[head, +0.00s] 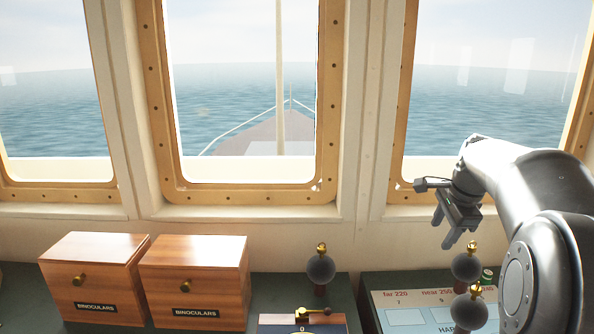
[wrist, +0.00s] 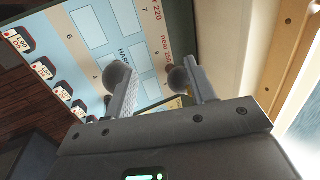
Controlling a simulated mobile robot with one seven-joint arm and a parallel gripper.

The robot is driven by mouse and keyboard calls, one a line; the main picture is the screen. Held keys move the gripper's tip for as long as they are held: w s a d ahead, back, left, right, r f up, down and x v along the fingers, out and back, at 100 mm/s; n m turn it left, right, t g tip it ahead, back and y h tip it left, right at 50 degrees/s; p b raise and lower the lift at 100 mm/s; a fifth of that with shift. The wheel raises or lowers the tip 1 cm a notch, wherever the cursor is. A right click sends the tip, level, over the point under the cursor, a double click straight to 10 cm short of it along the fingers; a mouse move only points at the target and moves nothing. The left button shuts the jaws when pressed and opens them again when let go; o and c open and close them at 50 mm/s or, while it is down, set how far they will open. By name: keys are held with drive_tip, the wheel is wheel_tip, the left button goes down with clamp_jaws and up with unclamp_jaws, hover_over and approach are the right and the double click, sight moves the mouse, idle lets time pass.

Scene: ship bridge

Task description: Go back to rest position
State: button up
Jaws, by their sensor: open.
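My gripper (head: 455,232) hangs at the right of the head view, in front of the right window and above the console. Its two fingers are apart and nothing is between them. In the wrist view the fingers (wrist: 158,92) also stand apart and empty, with the labelled chart board (wrist: 120,45) beyond them. My arm reaches in from the right edge of the head view.
Two wooden binoculars boxes (head: 95,280) (head: 194,283) stand on the console at the left. Dark ball-topped knobs (head: 320,268) (head: 467,266) (head: 468,311) rise from the console. The chart board (head: 405,317) lies below my gripper. Framed windows (head: 245,195) stand behind.

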drive_tip(key=s+a+n, duration=0.8)
drive_tip(key=s+a, duration=0.4)
drive_tip(key=s, duration=0.1)
drive_tip(key=s+a+f+n, duration=0.3)
drive_tip(key=s+n, duration=0.2)
drive_tip(key=s, duration=0.2)
drive_tip(key=s+a+f+n+t, duration=0.1)
drive_tip(key=s+a+f+n, duration=0.2)
drive_tip(key=s, duration=0.4)
drive_tip(key=shift+s+a+f+n+t, duration=0.2)
drive_tip(key=shift+s+f+n+t, duration=0.15)
drive_tip(key=shift+f+n, duration=0.4)
drive_tip(key=shift+r, duration=0.15)
